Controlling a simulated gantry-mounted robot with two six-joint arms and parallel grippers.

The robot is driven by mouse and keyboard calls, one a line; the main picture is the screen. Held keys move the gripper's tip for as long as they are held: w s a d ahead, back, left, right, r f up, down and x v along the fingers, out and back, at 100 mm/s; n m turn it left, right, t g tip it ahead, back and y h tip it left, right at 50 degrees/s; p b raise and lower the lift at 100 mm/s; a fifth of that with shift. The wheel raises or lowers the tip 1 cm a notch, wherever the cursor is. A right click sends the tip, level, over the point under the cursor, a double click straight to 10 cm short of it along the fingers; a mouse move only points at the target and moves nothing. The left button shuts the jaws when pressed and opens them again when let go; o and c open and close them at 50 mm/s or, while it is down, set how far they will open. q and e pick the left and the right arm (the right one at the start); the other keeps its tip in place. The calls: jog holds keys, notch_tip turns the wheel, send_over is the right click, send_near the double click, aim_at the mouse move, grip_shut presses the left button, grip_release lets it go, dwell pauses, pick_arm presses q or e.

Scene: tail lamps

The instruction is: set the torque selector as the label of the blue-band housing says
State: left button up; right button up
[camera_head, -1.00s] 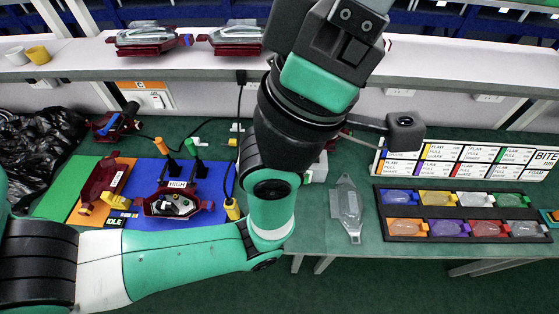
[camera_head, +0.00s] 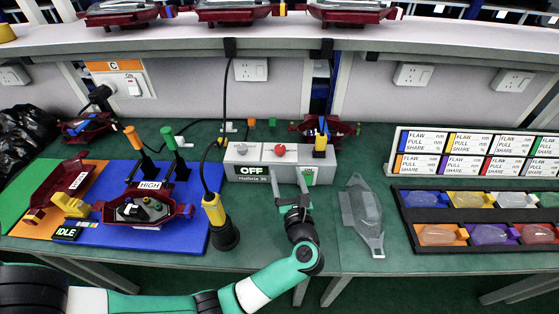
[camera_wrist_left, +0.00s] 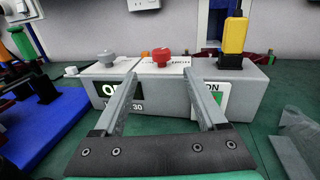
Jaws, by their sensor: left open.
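A grey control box (camera_head: 258,165) stands mid-table, with an OFF display (camera_head: 252,170), a grey knob (camera_head: 241,149) and a red knob (camera_head: 279,149). In the left wrist view, the grey knob (camera_wrist_left: 106,57) and red knob (camera_wrist_left: 161,57) sit on its top. I cannot tell which knob is the torque selector. My left gripper (camera_wrist_left: 160,74) is open and empty in front of the box, its fingers pointing toward the red knob. A dark red housing (camera_head: 145,208) lies on the blue mat (camera_head: 200,222), near a HIGH label (camera_head: 150,184). I cannot tell which housing has the blue band.
A yellow-black tool (camera_head: 215,212) hangs on a cord left of the box. A yellow block (camera_head: 320,145) stands at the box's right end. A clear lens (camera_head: 365,215) lies to the right, beside a dark lens tray (camera_head: 405,222) and a label board (camera_head: 392,152). Housings line the shelf (camera_head: 200,40).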

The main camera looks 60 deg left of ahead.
aim_at(281, 152)
pick_arm(q)
jog(key=b+x, duration=0.3)
jog(key=x, duration=0.8)
jog(key=shift+w+a, duration=0.25)
jog(key=shift+a, duration=0.05)
jog(key=shift+r, duration=0.1)
grip_shut()
